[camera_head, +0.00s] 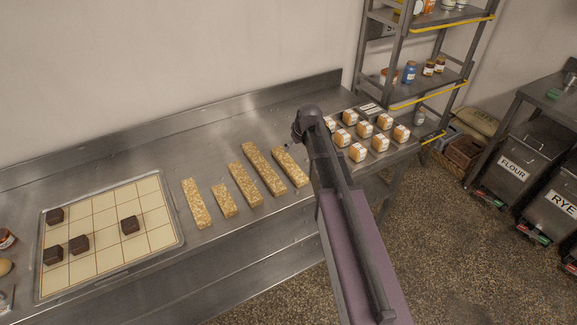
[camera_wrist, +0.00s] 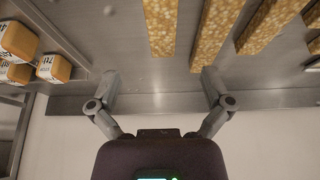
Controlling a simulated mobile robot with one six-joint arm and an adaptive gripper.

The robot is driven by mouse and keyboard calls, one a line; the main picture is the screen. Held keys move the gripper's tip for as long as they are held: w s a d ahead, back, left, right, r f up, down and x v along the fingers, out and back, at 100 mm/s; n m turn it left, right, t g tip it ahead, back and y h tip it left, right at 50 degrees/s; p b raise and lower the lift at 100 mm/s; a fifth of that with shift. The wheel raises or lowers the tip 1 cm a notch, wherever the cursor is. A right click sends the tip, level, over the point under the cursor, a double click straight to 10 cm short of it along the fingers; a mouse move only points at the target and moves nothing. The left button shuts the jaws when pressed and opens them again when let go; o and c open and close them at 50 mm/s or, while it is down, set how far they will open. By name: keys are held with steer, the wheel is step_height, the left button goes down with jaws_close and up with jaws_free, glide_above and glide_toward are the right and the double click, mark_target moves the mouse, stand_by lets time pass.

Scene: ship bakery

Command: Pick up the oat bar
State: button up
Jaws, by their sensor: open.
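Several oat bars of different lengths lie in a row on the steel counter in the head view, from the leftmost bar (camera_head: 196,203) to the rightmost bar (camera_head: 289,166). I cannot tell which one the task means. My gripper (camera_head: 303,124) is beyond the rightmost bar, towards the wall; its fingers do not show clearly there. In the wrist view my gripper (camera_wrist: 160,82) is open and empty, with bare steel between its fingers. One oat bar (camera_wrist: 160,25) ends just past the fingertips, and another bar (camera_wrist: 213,30) lies beside it. More bars are cut off by the frame.
Several orange-and-white packets (camera_head: 358,152) stand right of my arm. A tray (camera_head: 177,222) with a grid and several dark brown blocks (camera_head: 130,225) lies left of the bars. The wall (camera_head: 180,50) and raised back edge (camera_head: 130,125) bound the counter. A shelf rack (camera_head: 398,92) stands right.

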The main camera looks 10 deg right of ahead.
steer(key=b, duration=0.8)
glide_toward(289, 162)
steer(key=shift+x, duration=2.55)
steer(key=shift+s+b+x, duration=0.2)
steer(key=shift+b+x, duration=2.2)
steer(key=shift+x, duration=0.2)
steer(key=c, duration=1.2)
steer(key=shift+c, duration=0.2)
steer(key=shift+r, duration=0.15)
step_height(289, 162, up, 3)
steer(key=p, duration=0.3)
steer(key=s, duration=0.5)
steer(key=s+d+r+p, duration=0.1)
steer(key=s, duration=0.4)
steer(key=s+p, duration=0.1)
steer(key=s, duration=0.5)
steer(key=shift+d+r, duration=0.3)
steer(key=shift+d, duration=0.05)
